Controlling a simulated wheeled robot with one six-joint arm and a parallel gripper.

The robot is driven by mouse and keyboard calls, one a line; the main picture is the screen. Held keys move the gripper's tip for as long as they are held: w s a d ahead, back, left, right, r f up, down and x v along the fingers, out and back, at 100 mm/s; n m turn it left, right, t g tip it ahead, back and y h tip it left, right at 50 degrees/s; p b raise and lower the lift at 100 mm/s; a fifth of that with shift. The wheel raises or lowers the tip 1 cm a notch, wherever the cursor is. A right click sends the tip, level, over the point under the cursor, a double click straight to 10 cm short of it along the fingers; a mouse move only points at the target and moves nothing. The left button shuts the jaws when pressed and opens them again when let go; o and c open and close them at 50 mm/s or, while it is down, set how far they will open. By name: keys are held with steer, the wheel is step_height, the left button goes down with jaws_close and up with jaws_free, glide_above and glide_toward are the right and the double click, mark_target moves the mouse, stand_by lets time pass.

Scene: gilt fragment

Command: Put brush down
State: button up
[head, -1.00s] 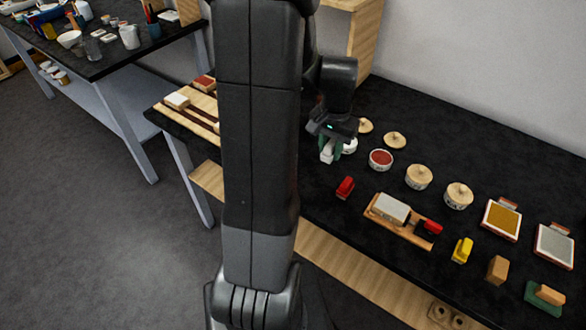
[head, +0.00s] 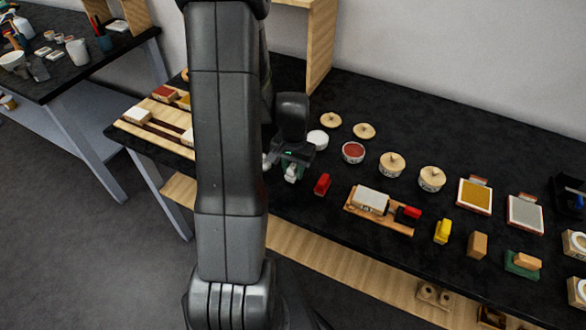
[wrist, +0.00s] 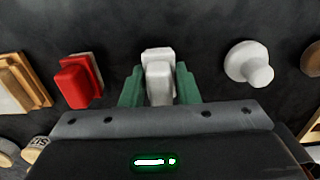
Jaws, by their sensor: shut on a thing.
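My gripper (head: 290,168) is shut on a white brush (wrist: 158,75), a block with a broader base. The green fingers (wrist: 159,88) press on its two sides in the wrist view. The white brush (head: 291,174) also shows below my gripper in the head view. It is over the black tabletop (head: 300,225), left of a red brush (head: 322,184) standing there. I cannot tell whether its base touches the table. The red brush (wrist: 78,82) stands left of my gripper in the wrist view, apart from it.
A white round pot (head: 318,139) stands just behind my gripper; several lidded pots continue right. A wooden tray with a pale block (head: 370,200), a yellow brush (head: 442,231) and a tan brush (head: 477,244) line the front. A wooden rack (head: 150,128) lies left.

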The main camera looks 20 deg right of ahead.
mark_target(293, 165)
steer(key=shift+f, duration=0.25)
steer(key=shift+f, duration=0.15)
steer(key=o, duration=0.9)
steer(key=shift+o, duration=0.2)
step_height(293, 165, up, 12)
steer(key=shift+r+b, duration=0.2)
steer(key=shift+b, duration=0.15)
